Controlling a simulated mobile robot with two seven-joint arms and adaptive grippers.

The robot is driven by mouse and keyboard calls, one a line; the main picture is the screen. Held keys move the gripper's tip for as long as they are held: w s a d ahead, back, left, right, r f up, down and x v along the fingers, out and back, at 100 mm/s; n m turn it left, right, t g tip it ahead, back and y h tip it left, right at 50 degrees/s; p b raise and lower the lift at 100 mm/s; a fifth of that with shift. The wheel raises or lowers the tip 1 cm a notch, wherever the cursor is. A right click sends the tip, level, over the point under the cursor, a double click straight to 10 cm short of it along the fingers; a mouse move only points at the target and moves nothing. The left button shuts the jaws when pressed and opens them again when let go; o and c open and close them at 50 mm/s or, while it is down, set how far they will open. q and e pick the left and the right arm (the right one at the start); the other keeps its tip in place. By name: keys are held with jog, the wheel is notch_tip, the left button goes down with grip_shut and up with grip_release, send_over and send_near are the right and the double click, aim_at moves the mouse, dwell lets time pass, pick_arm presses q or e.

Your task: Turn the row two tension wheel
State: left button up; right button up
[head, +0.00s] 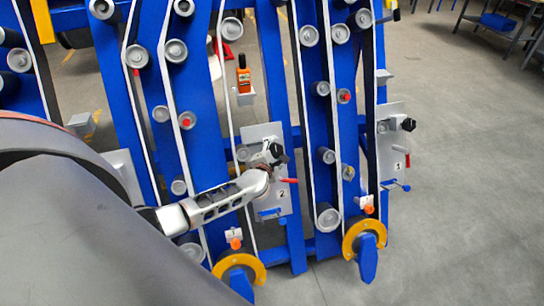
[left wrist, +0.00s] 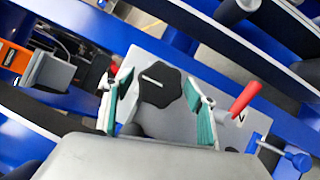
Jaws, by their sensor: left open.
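The row two tension wheel is a black lobed knob with a white line on its face, seen in the left wrist view (left wrist: 160,87). It sits on a grey plate (head: 272,203) marked 2. In the head view the knob (head: 276,150) is partly hidden by my gripper. My left gripper (head: 270,160) is open at the knob. In the left wrist view its green-padded fingers (left wrist: 158,92) stand on either side of the knob, with gaps on both sides. My right gripper is not in view.
A red lever (left wrist: 245,98) sticks out beside the right finger. A blue handle (left wrist: 285,152) is on the same plate. An orange bottle (head: 243,75) stands on a small ledge above. The row one plate (head: 390,165) with its own black knob (head: 408,124) is to the right. Blue beams and rollers surround.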

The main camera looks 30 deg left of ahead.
pick_arm(q)
jog(key=v, duration=1.1)
jog(key=shift+s, duration=0.35)
jog(key=shift+d+r, duration=0.1)
jog(key=s+d+r+m+t+h, duration=0.15)
jog(key=s+d+m+h, duration=0.3)
jog(key=d+m, duration=0.5)
jog(key=s+d+r+m+t+h, duration=0.1)
jog(key=s+d+m+t+h, duration=0.1)
jog(key=s+d+m+h, duration=0.55)
jog(key=s+d+f+m+g+y, duration=0.2)
jog(key=s+f+m+g+y, duration=0.2)
jog(key=s+f+m, duration=0.7)
jog(key=f+m+g, duration=0.1)
jog(key=m+g, duration=0.1)
jog(key=m, duration=0.1)
jog(key=shift+s+d+m+y, duration=0.2)
jog(key=shift+m+y, duration=0.1)
jog(key=shift+m, duration=0.1)
jog(key=shift+w, duration=0.1)
